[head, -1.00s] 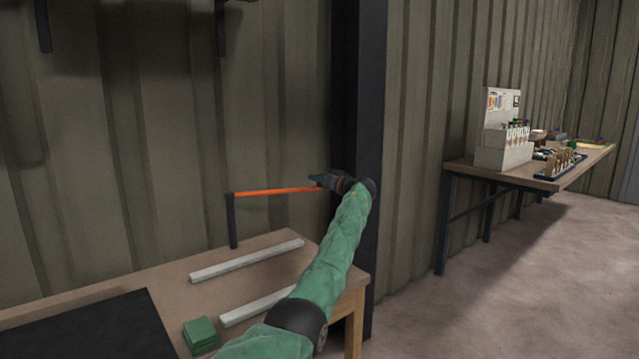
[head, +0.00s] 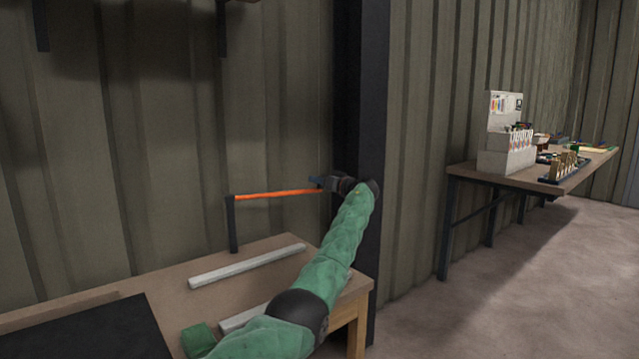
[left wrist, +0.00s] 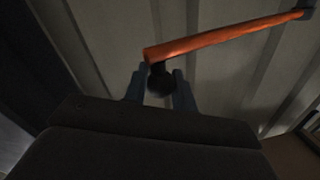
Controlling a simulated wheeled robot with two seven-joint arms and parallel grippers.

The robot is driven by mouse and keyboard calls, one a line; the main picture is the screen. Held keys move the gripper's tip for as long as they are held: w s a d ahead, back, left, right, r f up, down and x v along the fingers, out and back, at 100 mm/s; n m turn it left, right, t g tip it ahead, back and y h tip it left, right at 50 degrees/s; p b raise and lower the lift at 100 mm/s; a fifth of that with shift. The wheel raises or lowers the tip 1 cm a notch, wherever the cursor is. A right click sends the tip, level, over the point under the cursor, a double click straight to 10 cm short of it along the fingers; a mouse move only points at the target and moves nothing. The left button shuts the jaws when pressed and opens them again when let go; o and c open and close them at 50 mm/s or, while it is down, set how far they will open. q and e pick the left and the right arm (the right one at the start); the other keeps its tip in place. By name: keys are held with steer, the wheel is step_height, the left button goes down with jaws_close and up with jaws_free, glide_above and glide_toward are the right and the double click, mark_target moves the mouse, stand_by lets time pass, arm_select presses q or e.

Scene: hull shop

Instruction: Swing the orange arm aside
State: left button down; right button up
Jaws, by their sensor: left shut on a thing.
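The orange arm (head: 275,195) is a thin level bar above the wooden bench. Its left end meets the top of a dark upright post (head: 232,225) on the bench. My left gripper (head: 319,183) is at the bar's right end, in front of the dark wall column. In the left wrist view the orange arm (left wrist: 225,38) runs from the fingers to the upper right. A dark knob (left wrist: 160,84) hangs under its near end. My left gripper (left wrist: 160,90) is shut on this knob, one finger on each side. My right gripper is out of view.
The bench (head: 275,250) holds a pale bar (head: 247,266), a second one partly hidden by my arm, a green block (head: 197,339) and a black mat (head: 90,330). A dark column (head: 362,120) stands behind my gripper. A loaded table (head: 470,172) stands far right.

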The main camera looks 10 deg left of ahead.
arm_select(q)
steer(key=c, duration=1.2)
jaws_free()
steer(key=shift+a, duration=0.1)
steer(key=p+v, duration=0.1)
steer(key=v, duration=0.6)
steer(key=shift+s+d, duration=0.2)
steer(key=shift+d, duration=0.15)
